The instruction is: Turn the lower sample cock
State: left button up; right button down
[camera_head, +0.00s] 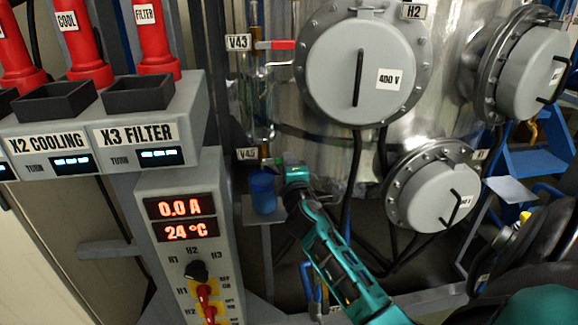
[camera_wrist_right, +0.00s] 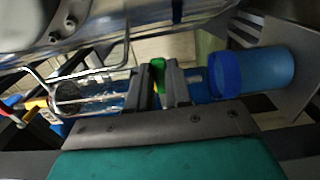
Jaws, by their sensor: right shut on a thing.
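The lower sample cock, beside the label V45 (camera_head: 247,154), sits under the glass sample tube (camera_head: 262,105) in the head view and is mostly hidden by my right gripper (camera_head: 280,166). In the right wrist view, the fingers of my right gripper (camera_wrist_right: 159,86) are closed around a green part (camera_wrist_right: 157,66), which looks like the cock's handle. Its exact angle is hard to tell. A blue cup (camera_head: 263,190) is just below the cock; it also shows in the right wrist view (camera_wrist_right: 268,72), right beside the fingers. My left gripper is not in view.
The upper cock's red handle (camera_head: 283,44) is at V43, above the glass tube. The metal vessel with round grey covers (camera_head: 362,60) stands close on the right. A control panel (camera_head: 187,220) reading 0.0 A and 24 °C is at left. Black cables hang near my arm.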

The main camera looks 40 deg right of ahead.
jog(key=shift+f, duration=0.1)
jog(key=c, duration=1)
grip_release()
jog(key=shift+c, duration=0.2)
jog(key=v, duration=1.3)
